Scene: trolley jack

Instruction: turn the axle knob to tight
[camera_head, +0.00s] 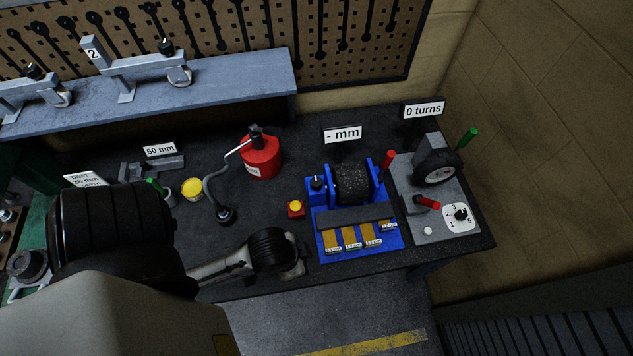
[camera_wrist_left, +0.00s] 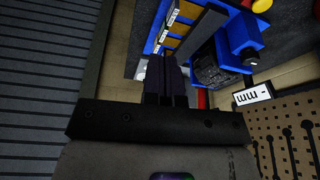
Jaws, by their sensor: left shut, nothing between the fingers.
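A blue fixture (camera_head: 322,226) holds a ribbed black roller (camera_head: 352,182) and has a small black knob (camera_head: 317,183) on its left block. The knob also shows in the left wrist view (camera_wrist_left: 249,57). I cannot tell for certain whether it is the axle knob, and I cannot read its setting. My left gripper (camera_wrist_left: 166,62) is shut and empty, with dark fingers pointing past the blue fixture in the wrist view. In the head view the left arm comes in from the lower left and ends in front of the fixture; its fingertips are hidden. My right gripper is in neither view.
A grey unit (camera_head: 405,185) with a wheel (camera_head: 438,168) and a numbered dial (camera_head: 460,217) stands to the right. A red can (camera_head: 260,157), yellow tin (camera_head: 192,189) and yellow-topped button (camera_head: 296,208) are left of the fixture. A red handle (camera_head: 388,160) rises beside the roller.

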